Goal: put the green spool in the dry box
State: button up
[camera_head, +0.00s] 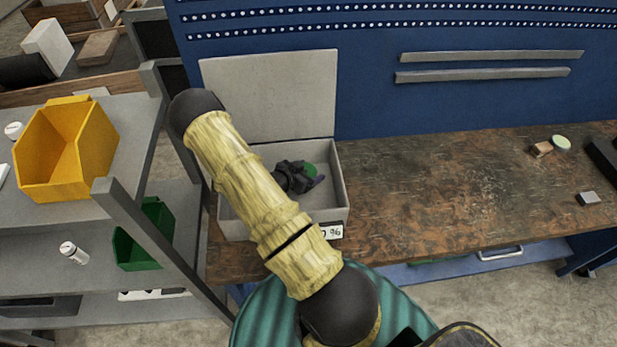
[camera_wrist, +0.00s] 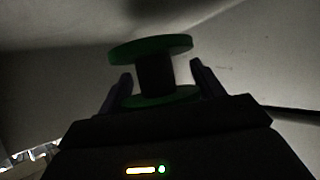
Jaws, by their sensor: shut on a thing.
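The green spool (camera_wrist: 152,70) is between the two fingers of my gripper (camera_wrist: 163,88) in the wrist view. It has green flanges and a dark core. In the head view a bit of the spool's green (camera_head: 310,170) shows beside my dark gripper (camera_head: 312,178), inside the outline of the open grey box (camera_head: 342,185). My gripper is shut on the spool. The box's lid (camera_head: 270,95) stands up at the back, and a label (camera_head: 331,231) reading about "0 %" is on its front. My arm hides much of the box's inside. I cannot tell whether the spool touches the box floor.
The workbench (camera_head: 440,190) is clear to the right of the box. Small items, including a round green-rimmed one (camera_head: 561,143), lie at its far right. A shelf (camera_head: 140,115) with a yellow bin (camera_head: 65,150) and a green bin (camera_head: 145,235) stands at left.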

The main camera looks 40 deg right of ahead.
jog(key=shift+f+p, duration=0.4)
jog(key=shift+f, duration=1.25)
jog(key=shift+f, duration=0.2)
jog(key=o, duration=1)
jog(key=shift+r, duration=0.2)
jog(key=shift+b+v, duration=1.2)
jog(key=shift+v, duration=2.6)
